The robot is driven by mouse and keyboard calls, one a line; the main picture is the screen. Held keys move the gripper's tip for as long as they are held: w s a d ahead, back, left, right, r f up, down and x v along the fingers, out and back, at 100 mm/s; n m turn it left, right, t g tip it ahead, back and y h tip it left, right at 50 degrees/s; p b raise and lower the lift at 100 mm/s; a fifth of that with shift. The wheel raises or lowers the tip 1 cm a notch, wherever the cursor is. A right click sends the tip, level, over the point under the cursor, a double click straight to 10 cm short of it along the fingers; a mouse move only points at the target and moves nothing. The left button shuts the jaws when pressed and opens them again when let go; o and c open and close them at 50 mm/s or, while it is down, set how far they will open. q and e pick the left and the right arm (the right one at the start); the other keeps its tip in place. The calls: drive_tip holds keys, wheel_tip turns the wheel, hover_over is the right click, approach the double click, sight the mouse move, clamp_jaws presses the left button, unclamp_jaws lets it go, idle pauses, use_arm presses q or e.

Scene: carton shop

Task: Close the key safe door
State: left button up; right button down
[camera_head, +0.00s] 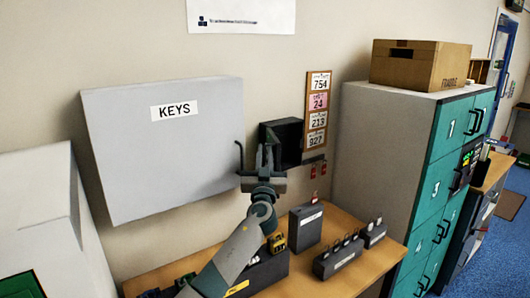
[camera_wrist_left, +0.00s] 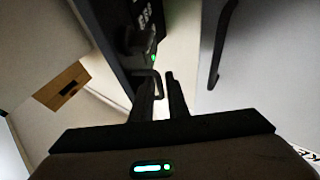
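A dark open box (camera_head: 284,143) is on the wall just right of the door. My left gripper (camera_head: 267,156) is in front of this box, right of the handle and apart from it. My right gripper is not in view.
A wooden desk (camera_head: 330,280) below holds dark boxes (camera_head: 307,225) and a key rack (camera_head: 338,260). A board with number cards (camera_head: 318,105) hangs right of the dark box. A teal-fronted locker (camera_head: 395,150) with a carton (camera_head: 420,64) on top stands farther right.

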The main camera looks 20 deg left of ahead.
use_arm(q)
clamp_jaws()
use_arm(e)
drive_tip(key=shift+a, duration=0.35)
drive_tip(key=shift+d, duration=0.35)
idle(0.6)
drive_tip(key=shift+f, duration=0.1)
